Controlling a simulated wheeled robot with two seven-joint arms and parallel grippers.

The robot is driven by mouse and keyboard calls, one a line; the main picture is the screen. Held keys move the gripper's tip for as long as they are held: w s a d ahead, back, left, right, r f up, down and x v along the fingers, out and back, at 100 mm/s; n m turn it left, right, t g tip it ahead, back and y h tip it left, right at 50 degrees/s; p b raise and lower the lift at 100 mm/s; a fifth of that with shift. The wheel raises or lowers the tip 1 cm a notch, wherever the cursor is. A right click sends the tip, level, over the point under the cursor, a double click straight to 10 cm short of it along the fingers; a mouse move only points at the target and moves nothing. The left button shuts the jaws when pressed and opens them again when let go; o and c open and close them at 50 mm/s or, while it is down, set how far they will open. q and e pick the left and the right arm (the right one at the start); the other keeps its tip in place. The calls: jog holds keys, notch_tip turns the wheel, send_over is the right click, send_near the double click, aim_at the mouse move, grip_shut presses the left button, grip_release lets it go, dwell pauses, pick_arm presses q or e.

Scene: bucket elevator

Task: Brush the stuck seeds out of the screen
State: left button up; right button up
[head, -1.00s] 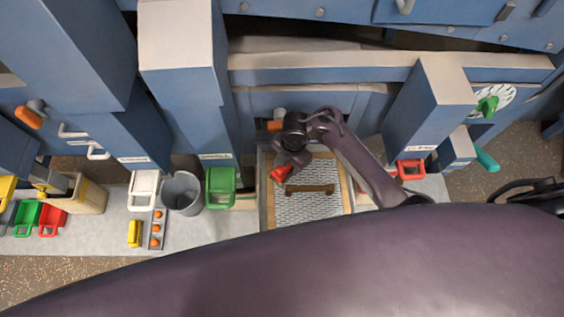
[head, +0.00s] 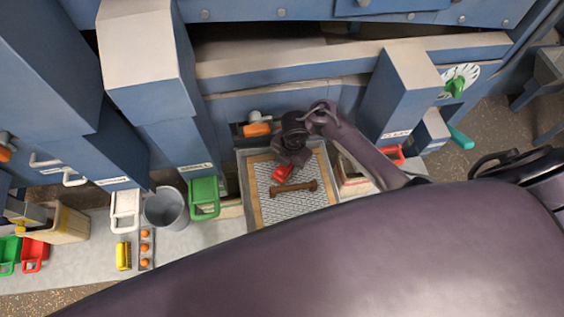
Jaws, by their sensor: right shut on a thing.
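The screen (head: 308,204) is a grey mesh panel in a pale wood and metal frame, low in the middle of the machine. A brown wooden bar (head: 294,188) lies across the mesh. My right gripper (head: 287,165) points down over the far half of the screen. It is shut on a small red thing (head: 283,173), probably the brush, at the mesh surface; whether it touches cannot be told. The bristles and fingertips are hidden. Single stuck seeds are too small to make out. My left gripper is not in view.
A grey bucket (head: 166,209), a green-framed bin (head: 204,197), a white-framed bin (head: 125,210), a yellow brush-like block (head: 123,256) and a strip with orange balls (head: 146,249) stand left of the screen. An orange handle (head: 257,129) is behind it. My dark arm covers the foreground.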

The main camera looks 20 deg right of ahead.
jog(key=shift+s+d+f, duration=0.1)
jog(key=shift+s+d, duration=0.15)
jog(key=shift+d, duration=1.05)
jog(key=shift+s+d+f, duration=0.1)
jog(key=shift+s+d, duration=0.2)
jog(key=shift+d, duration=1.05)
jog(key=shift+s+d+f, duration=0.1)
jog(key=shift+s+d, duration=0.15)
jog(key=shift+d, duration=1.05)
jog(key=shift+w+a, duration=0.15)
jog(key=shift+a, duration=0.9)
jog(key=shift+w+a, duration=0.15)
jog(key=shift+a, duration=0.9)
jog(key=shift+w+a+r, duration=0.15)
jog(key=shift+w+a, duration=0.1)
jog(key=shift+a, duration=0.7)
jog(key=shift+w+a+r, duration=0.2)
jog(key=shift+a, duration=0.8)
jog(key=shift+w+a+r, duration=0.15)
jog(key=shift+w+a, duration=0.1)
jog(key=shift+a, duration=0.7)
jog(key=shift+w+a+r, duration=0.1)
jog(key=shift+w+a, duration=0.1)
jog(key=shift+a, duration=0.9)
jog(key=shift+w+a+f, duration=0.1)
jog(key=shift+w+a, duration=0.15)
jog(key=shift+a, duration=0.85)
jog(key=shift+w+a+r, duration=0.1)
jog(key=shift+w+a, duration=0.1)
jog(key=shift+a, duration=0.9)
